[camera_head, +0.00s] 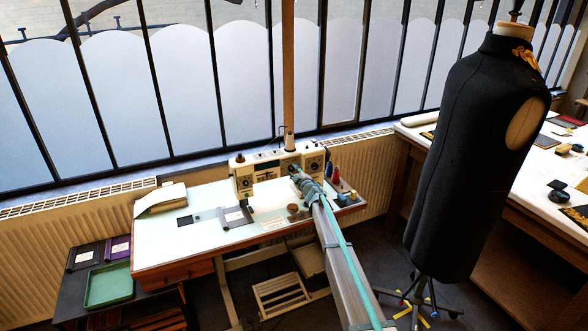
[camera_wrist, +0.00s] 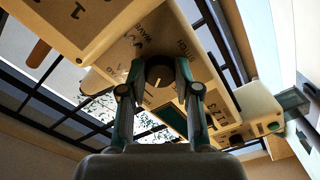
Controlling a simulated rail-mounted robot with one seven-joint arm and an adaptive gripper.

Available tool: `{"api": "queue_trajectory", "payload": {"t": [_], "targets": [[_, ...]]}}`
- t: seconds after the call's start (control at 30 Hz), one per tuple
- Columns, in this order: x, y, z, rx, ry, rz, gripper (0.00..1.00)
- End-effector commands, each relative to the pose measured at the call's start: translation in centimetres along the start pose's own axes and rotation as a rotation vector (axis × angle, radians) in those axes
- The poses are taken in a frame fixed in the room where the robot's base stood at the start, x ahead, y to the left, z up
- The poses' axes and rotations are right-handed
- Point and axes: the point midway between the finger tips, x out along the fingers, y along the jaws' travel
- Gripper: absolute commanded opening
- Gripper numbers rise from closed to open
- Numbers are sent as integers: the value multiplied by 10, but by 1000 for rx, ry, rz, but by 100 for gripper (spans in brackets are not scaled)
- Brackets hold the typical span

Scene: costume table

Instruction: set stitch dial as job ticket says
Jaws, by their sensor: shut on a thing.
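The cream sewing machine (camera_head: 262,172) stands at the back of the work table. My gripper (camera_head: 298,178) reaches its front right side. In the wrist view, my gripper (camera_wrist: 160,68) has one finger on each side of a dark round dial (camera_wrist: 159,76) and is shut on it. A pale pointer line shows on the dial.
The pale-topped table (camera_head: 190,240) has free room at its left front. Thread cones (camera_head: 336,177) stand right of the machine. A green tray (camera_head: 108,285) sits on a low dark stand at left. A black dress form (camera_head: 470,165) stands to the right.

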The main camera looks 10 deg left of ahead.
Motion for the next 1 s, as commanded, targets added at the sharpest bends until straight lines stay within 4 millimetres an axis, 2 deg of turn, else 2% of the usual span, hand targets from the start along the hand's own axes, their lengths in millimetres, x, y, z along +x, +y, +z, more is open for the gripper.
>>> {"api": "queue_trajectory", "payload": {"t": [0.63, 0.67, 0.7, 0.8, 1.0], "targets": [[0, 0, 0, 52, -1, 0, 0], [0, 0, 0, 52, -1, 0, 37], [0, 0, 0, 52, -1, 0, 43], [0, 0, 0, 52, -1, 0, 57], [0, 0, 0, 52, 0, 0, 57]]}}
